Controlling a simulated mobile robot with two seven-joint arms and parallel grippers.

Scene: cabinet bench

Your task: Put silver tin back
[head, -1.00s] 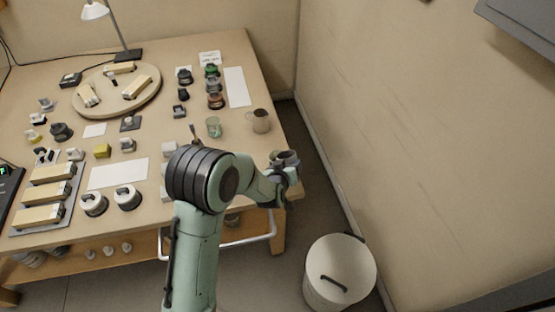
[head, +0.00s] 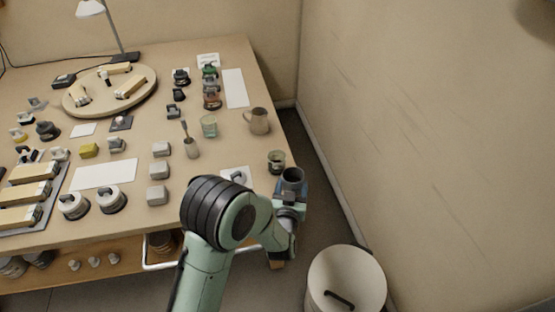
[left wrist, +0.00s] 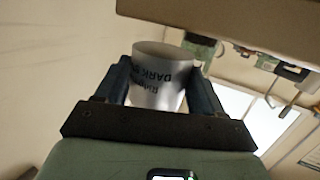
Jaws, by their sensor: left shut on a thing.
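My left gripper (head: 291,195) is shut on the silver tin (head: 292,176), just off the right front corner of the bench. The tin's open-looking dark top faces up in the head view. In the left wrist view the tin (left wrist: 158,92) is a pale metal cylinder with dark lettering, "DARK" among it, between the two fingers (left wrist: 160,95). My right gripper is in neither view.
A small dark-rimmed jar (head: 276,161) stands at the bench's right edge, close behind the tin. A white bin (head: 346,280) is on the floor at right.

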